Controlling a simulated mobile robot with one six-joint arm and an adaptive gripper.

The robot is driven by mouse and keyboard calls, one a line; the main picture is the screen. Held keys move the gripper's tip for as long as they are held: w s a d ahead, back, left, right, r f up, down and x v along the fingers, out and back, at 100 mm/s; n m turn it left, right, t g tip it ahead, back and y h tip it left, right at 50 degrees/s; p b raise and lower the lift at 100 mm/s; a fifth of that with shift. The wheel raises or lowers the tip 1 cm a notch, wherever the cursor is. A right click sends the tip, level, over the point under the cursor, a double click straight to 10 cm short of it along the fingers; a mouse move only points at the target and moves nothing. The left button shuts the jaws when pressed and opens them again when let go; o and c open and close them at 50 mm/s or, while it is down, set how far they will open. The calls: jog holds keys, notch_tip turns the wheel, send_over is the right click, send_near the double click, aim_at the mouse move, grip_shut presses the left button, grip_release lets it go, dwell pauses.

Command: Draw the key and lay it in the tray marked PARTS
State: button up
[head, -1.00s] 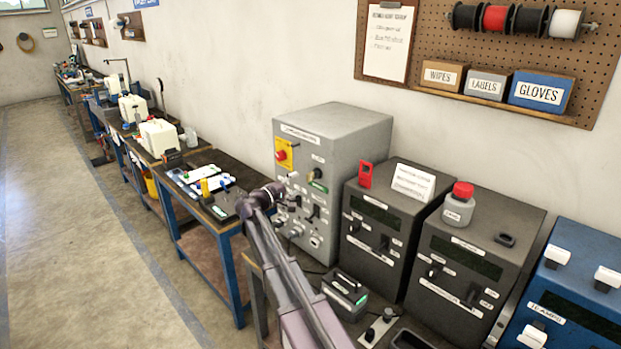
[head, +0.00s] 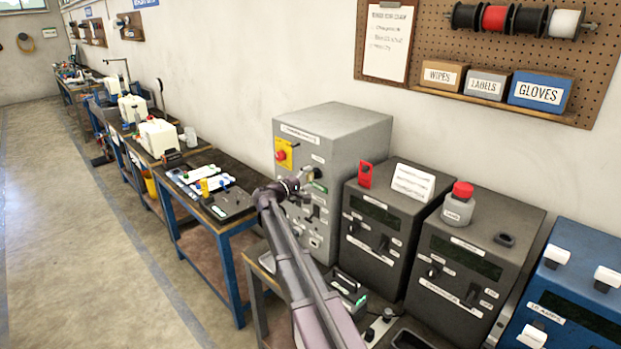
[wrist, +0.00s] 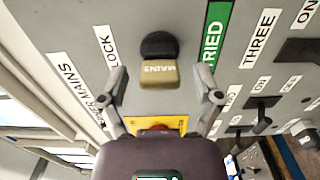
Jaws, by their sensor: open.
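The key shows in the wrist view as a brass-coloured block (wrist: 159,75) stamped MAINS, with a black rounded part (wrist: 159,45) just beyond it, at the grey cabinet face (wrist: 60,30). My gripper (wrist: 162,82) is open, with one finger on each side of the brass block and gaps visible between. In the head view my gripper (head: 298,186) is at the front of the tall grey cabinet (head: 335,122), and the key is too small to make out clearly. No tray lettering reads as PARTS; a dark open tray (head: 408,342) is partly visible at the bottom edge.
A yellow plate with a red knob (head: 282,155) sits on the cabinet's upper left. Switches with labels crowd its lower face. Dark cabinets (head: 385,215) stand to the right. A small dark box (head: 346,290) sits on the bench below. The floor at left is clear.

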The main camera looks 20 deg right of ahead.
aim_at(307, 179)
dwell(0.9)
grip_shut()
jog(key=shift+a, duration=0.1)
jog(key=shift+s+a, duration=0.25)
jog(key=shift+a, duration=0.25)
jog(key=shift+s+a, duration=0.25)
jog(key=shift+a, duration=0.35)
jog(key=shift+s+a, duration=0.25)
jog(key=shift+a, duration=0.45)
jog(key=shift+s+a, duration=0.3)
jog(key=shift+a, duration=0.3)
jog(key=shift+a, duration=0.3)
